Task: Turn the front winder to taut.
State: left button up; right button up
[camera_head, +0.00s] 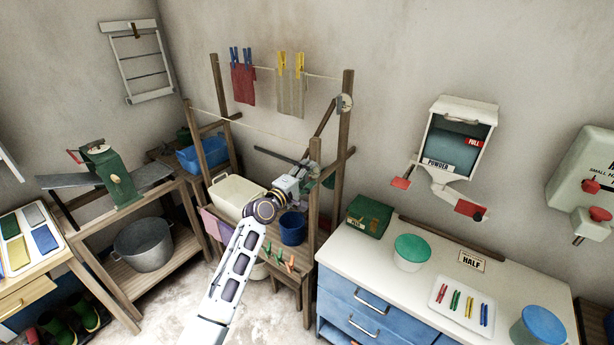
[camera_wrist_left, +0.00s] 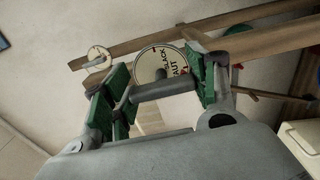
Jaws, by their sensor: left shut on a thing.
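The front winder (camera_wrist_left: 152,64) is a round pale dial with a dark rim in the left wrist view, lettered SLACK and TAUT, with a small red mark at its right edge. In front of it is a dark grey bar-like handle (camera_wrist_left: 165,89). My left gripper (camera_wrist_left: 163,90) has green-padded fingers at either end of this handle and is shut on it. In the head view my left gripper (camera_head: 312,177) is at the front post of the wooden drying frame and hides most of the winder. My right gripper is not in view.
A second winder (camera_head: 345,103) sits on the taller rear post, where a line carries a red cloth (camera_head: 243,84) and a beige cloth (camera_head: 290,95). A blue bucket (camera_head: 292,228) stands below my gripper. A white-topped cabinet (camera_head: 420,285) stands to the right.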

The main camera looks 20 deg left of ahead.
pick_arm(q)
jog(key=o, duration=1)
jog(key=shift+f, duration=0.2)
jog(key=shift+o, duration=0.2)
jog(key=shift+r, duration=0.1)
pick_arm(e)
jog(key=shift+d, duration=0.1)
pick_arm(q)
jog(key=shift+v, duration=1.3)
jog(key=v, duration=0.9)
jog(key=shift+s, duration=0.2)
jog(key=shift+m, duration=0.3)
